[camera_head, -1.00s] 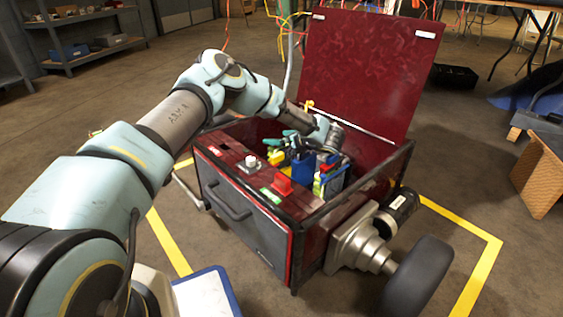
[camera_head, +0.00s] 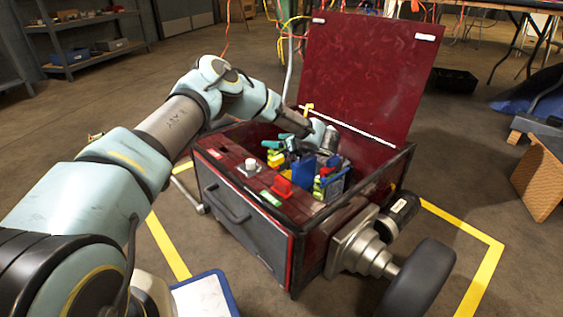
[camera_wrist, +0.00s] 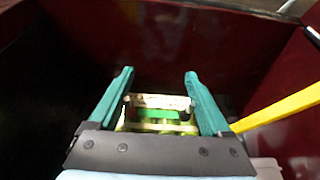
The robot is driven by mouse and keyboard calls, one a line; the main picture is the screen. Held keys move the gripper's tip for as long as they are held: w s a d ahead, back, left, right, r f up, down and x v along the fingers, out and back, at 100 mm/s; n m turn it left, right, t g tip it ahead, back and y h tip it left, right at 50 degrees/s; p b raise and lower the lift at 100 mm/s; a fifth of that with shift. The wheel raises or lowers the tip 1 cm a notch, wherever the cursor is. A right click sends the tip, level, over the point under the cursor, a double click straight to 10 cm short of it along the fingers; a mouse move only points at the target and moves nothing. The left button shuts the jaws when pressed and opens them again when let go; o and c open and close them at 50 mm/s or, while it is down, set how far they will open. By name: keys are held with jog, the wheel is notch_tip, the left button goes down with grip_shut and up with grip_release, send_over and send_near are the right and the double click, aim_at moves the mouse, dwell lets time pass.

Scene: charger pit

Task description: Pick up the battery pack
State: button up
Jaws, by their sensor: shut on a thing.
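My gripper (camera_wrist: 160,102) reaches into the open dark-red box (camera_head: 352,197). In the wrist view, its two teal fingers stand on either side of a gold-yellow block with a green middle and a pale upper edge, apparently the battery pack (camera_wrist: 158,127). The gripper is shut on it. The lower part of the block is hidden behind the gripper's dark front plate. In the head view, the teal fingers show among crowded parts inside the box, and I cannot clearly make out the held block there.
A blue block (camera_head: 303,170) sits close to the gripper in the box. A red switch (camera_head: 282,187) is on the near rim. The raised lid (camera_head: 365,75) stands behind. A yellow bar (camera_wrist: 280,113) lies right of the fingers. A wheel (camera_head: 420,280) projects at the right.

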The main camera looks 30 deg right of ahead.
grip_shut()
jog(key=shift+r, duration=0.15)
jog(key=shift+r, duration=0.1)
